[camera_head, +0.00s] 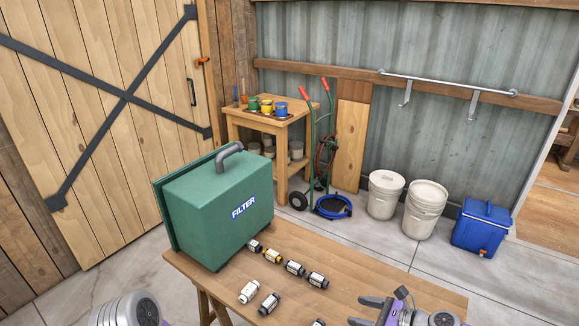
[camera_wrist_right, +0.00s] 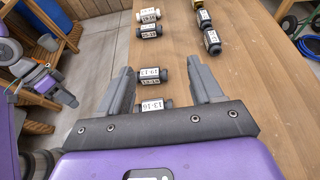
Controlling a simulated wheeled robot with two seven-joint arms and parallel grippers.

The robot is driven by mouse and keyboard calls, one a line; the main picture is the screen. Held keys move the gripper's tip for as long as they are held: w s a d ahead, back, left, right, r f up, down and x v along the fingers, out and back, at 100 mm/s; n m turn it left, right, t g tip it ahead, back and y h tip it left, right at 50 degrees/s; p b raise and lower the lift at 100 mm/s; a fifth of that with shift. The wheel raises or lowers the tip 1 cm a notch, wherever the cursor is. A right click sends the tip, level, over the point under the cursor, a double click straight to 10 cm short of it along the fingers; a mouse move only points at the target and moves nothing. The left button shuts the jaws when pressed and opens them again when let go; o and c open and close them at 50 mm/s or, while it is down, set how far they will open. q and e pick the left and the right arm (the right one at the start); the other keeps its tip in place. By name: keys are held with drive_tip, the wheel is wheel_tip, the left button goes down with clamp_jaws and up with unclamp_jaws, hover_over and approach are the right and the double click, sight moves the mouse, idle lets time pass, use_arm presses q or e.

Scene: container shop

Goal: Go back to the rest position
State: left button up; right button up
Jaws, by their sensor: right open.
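My right gripper (camera_head: 366,312) is at the bottom right of the head view, above the near part of the wooden table (camera_head: 395,284). In the right wrist view its two grey fingers (camera_wrist_right: 166,84) stand wide apart. Two dark labelled cylinders (camera_wrist_right: 150,76) show in the space between them, apparently on the table and not gripped. In the right wrist view a purple and grey part of my left arm (camera_wrist_right: 42,88) shows at the left; whether its jaws are open is unclear. A grey link of my left arm (camera_head: 128,310) shows at the bottom left of the head view.
A green FILTER case (camera_head: 215,215) stands on the table's left end. Behind are a wooden stand (camera_head: 270,125), a hand truck (camera_head: 310,130), white buckets (camera_head: 425,210) and a blue cooler (camera_head: 482,228).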

drive_tip(key=s+a+f+n+g+h, duration=0.1)
drive_tip(key=s+a+f+n+g, duration=0.2)
drive_tip(key=s+a+f+n, duration=0.35)
drive_tip(key=s+a+f+n+g+h, duration=0.2)
drive_tip(key=s+a+f+n+g, duration=0.15)
drive_tip(key=a+f+n, duration=0.4)
drive_tip(key=s+d+f+n+h, duration=0.4)
drive_tip(key=s+f+n, duration=0.45)
drive_tip(key=s, duration=0.25)
use_arm(q)
wheel_tip(320, 180, down, 9)
drive_tip(key=w+b, duration=0.1)
drive_tip(key=b, duration=0.8)
use_arm(e)
wheel_tip(320, 180, down, 9)
drive_tip(key=shift+w+f, duration=0.2)
